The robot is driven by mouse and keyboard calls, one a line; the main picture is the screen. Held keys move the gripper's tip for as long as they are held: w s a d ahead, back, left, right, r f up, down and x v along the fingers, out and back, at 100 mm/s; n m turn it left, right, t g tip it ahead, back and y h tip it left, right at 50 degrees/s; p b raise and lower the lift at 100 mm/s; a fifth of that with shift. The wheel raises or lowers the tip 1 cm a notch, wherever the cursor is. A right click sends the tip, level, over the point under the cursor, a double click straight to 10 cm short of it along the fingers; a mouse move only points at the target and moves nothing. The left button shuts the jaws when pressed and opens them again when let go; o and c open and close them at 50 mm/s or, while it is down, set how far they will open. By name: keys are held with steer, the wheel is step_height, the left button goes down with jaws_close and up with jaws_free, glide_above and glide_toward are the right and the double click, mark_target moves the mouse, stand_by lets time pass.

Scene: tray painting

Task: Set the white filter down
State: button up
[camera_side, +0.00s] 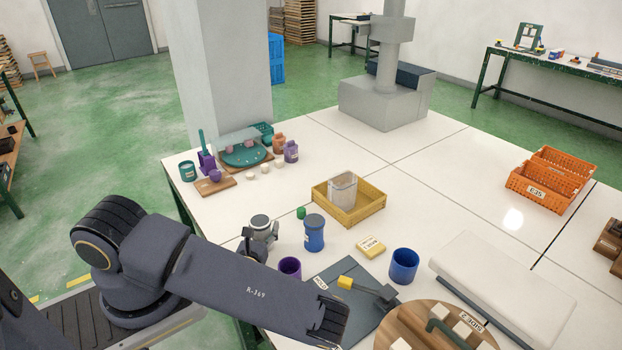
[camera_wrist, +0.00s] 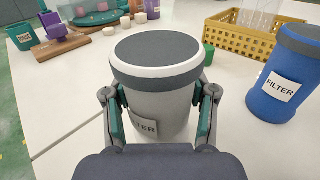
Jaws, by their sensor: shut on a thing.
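The white filter (camera_wrist: 157,82) is a pale grey-white canister with a dark grey top, a white rim and a partly covered FILTER label. My gripper (camera_wrist: 160,104) is shut on it, with one finger on each side of its body. In the side view the filter (camera_side: 261,224) is upright near the left part of the white table, with my gripper (camera_side: 251,245) at its near side. Its lower part is partly hidden by my gripper, and I cannot tell whether its base touches the table.
A blue filter (camera_side: 314,236) stands close to the right, with a small green object (camera_side: 301,213) behind. A yellow crate (camera_side: 369,216) holds a clear container. A purple cup (camera_side: 289,267) stands nearby. A teal tray setup (camera_side: 243,155) is at the back left. Open table lies left of the filter.

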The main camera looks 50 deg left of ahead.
mark_target(264, 215)
steer(key=r, duration=0.9)
steer(key=shift+w+d, duration=0.2)
steer(key=shift+d, duration=0.05)
steer(key=w+m+t+h, duration=0.3)
steer(key=w, duration=0.5)
steer(key=w+a+r+n+g, duration=0.15)
steer(key=a+r, duration=0.25)
steer(key=a, duration=0.7)
steer(key=shift+m+y, duration=0.25)
steer(key=shift+y, duration=0.05)
steer(key=w+a+f, duration=0.2)
steer(key=w+f, duration=0.1)
steer(key=w+a+f, duration=0.2)
steer(key=w+f, duration=0.1)
steer(key=w, duration=0.1)
steer(key=w+a+f, duration=0.2)
steer(key=w, duration=0.2)
steer(key=shift+w+a+f, duration=0.15)
steer(key=shift+a+f, duration=0.25)
steer(key=shift+w+a+f, duration=0.15)
steer(key=shift+w+f, duration=0.2)
steer(key=shift+f, duration=0.1)
steer(key=shift+w+f, duration=0.15)
steer(key=shift+f, duration=1.55)
